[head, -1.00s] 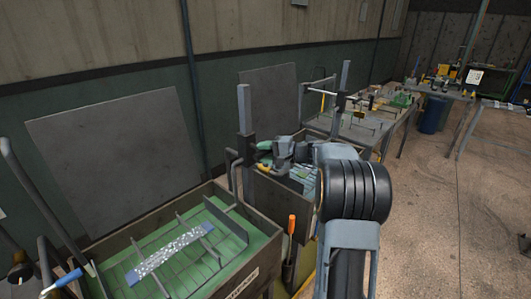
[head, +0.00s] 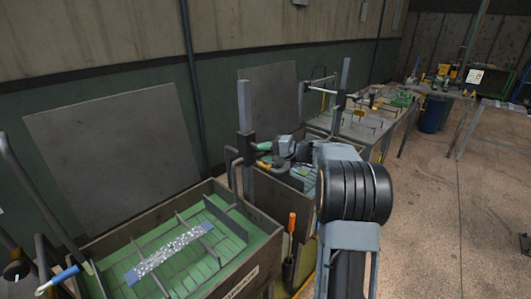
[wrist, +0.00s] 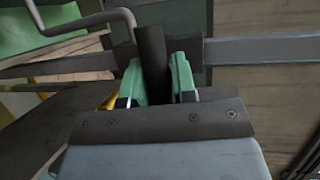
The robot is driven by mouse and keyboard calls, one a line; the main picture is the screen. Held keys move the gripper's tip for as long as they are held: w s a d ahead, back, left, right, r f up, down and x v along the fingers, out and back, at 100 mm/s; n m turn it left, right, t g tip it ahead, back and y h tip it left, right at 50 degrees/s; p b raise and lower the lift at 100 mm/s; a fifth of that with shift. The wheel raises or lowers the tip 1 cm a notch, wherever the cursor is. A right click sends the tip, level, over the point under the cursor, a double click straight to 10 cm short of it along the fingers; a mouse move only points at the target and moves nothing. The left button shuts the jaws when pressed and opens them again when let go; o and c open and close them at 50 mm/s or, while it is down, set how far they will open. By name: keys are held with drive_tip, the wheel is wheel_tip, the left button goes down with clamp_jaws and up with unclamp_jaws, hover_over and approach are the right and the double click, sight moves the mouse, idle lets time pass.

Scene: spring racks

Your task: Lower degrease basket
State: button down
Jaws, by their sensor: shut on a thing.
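In the head view my gripper (head: 264,155) is beside the upright post (head: 244,105) between two tanks. In the wrist view its green fingers (wrist: 157,85) are shut on a dark round handle (wrist: 151,48), one finger on each side. A dark collar (head: 247,147) sits on the post just left of my gripper. A basket (head: 305,178) shows partly in the farther tank, behind my arm; its depth cannot be told. The near tank (head: 262,258) holds a green-floored rack with a speckled strip (head: 168,253) lying across it.
A grey panel (head: 110,150) leans behind the near tank. An orange-handled tool (head: 291,222) hangs on the tank side. A second post (head: 345,75) with a crossbar stands farther back. Tables and a blue bin (head: 432,115) lie beyond.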

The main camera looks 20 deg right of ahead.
wheel_tip(320, 180, down, 16)
drive_tip(key=b, duration=1.3)
drive_tip(key=shift+b, duration=0.35)
drive_tip(key=c, duration=1.3)
unclamp_jaws()
drive_tip(key=shift+s, duration=0.1)
drive_tip(key=o, duration=0.4)
drive_tip(key=shift+r, duration=0.2)
drive_tip(key=shift+c, duration=0.2)
drive_tip(key=v, duration=1.3)
drive_tip(key=shift+d+r, duration=0.2)
drive_tip(key=shift+d, duration=0.1)
drive_tip(key=shift+s, duration=0.1)
